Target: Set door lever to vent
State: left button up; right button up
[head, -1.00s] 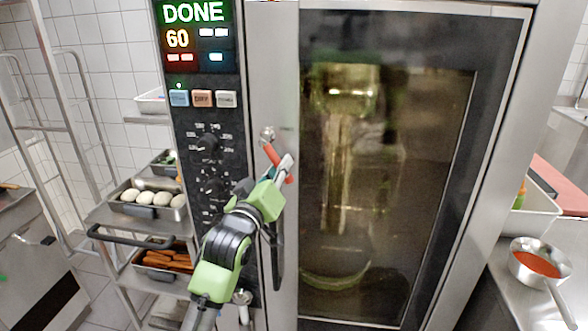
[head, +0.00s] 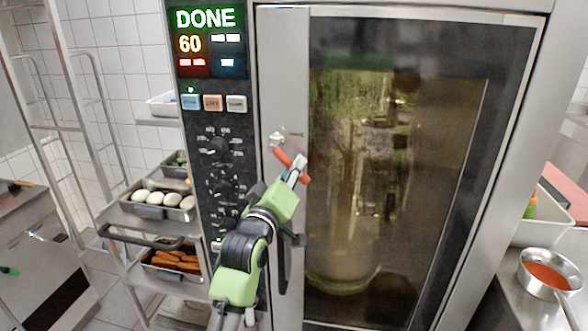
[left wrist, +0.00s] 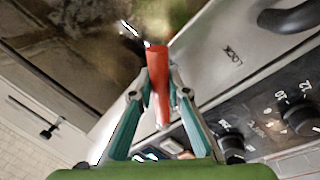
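The door lever (head: 290,164) is a red handle on a metal pivot at the left edge of the oven door (head: 395,180). It slants down to the right from the pivot. My left gripper (head: 297,168) is at the lever's lower part. In the left wrist view the red lever (left wrist: 158,85) lies between the two fingers of my left gripper (left wrist: 160,88), which are closed in on both its sides. I cannot make out a vent marking. My right gripper is not in view.
The control panel (head: 212,120) with knobs and a "DONE" display stands left of the door. A rack with trays of eggs (head: 158,213) and carrots (head: 175,262) is at the left. A counter with a pan of red sauce (head: 548,272) is at the right.

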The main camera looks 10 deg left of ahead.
pick_arm(q)
jog(key=shift+o, duration=1)
jog(key=shift+s+r, duration=0.1)
jog(key=s+a+f, duration=0.1)
jog(key=s, duration=0.6)
jog(key=shift+s+f, duration=0.2)
jog(key=shift+s, duration=0.2)
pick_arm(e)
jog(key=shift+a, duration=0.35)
